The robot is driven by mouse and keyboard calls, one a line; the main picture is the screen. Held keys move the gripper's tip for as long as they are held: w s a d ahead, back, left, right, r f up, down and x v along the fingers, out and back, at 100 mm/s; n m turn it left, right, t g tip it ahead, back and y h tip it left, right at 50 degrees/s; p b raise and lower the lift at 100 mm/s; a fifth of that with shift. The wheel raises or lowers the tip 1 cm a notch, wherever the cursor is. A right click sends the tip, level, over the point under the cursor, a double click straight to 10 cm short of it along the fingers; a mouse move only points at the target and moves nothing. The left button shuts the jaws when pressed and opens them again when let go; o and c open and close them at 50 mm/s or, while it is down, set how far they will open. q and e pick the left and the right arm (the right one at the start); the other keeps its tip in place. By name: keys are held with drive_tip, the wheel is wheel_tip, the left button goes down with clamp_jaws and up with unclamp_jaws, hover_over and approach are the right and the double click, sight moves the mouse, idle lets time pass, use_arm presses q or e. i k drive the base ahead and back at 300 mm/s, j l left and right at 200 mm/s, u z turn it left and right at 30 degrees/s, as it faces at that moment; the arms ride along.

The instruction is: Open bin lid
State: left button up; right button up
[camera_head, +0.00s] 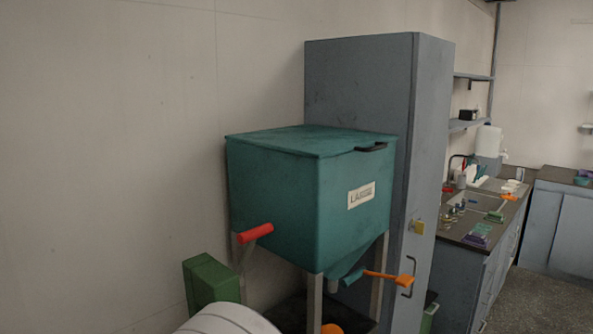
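The teal bin (290,205) stands on metal legs in the middle of the view, against the wall and in front of a tall grey cabinet. Its flat lid (310,141) lies shut on top. A black handle (371,147) sits at the lid's front right edge. A white label (361,195) is on the bin's front. The bin narrows to a funnel at the bottom. Neither of my grippers is in view.
A red handle (255,233) sticks out at the bin's lower left, and an orange lever (390,277) at the lower right. A green box (210,280) stands left of the bin. The tall grey cabinet (360,85) is close behind. A cluttered counter (465,228) runs along the right.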

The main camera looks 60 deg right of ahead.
sight(318, 142)
drive_tip(key=z, duration=0.5)
drive_tip(key=l+z, duration=0.15)
drive_tip(key=z, duration=0.85)
drive_tip(key=l+z, duration=0.1)
drive_tip(key=z, duration=0.4)
drive_tip(key=k+j+z, duration=0.1)
drive_tip(key=z, duration=0.4)
drive_tip(key=j, duration=0.1)
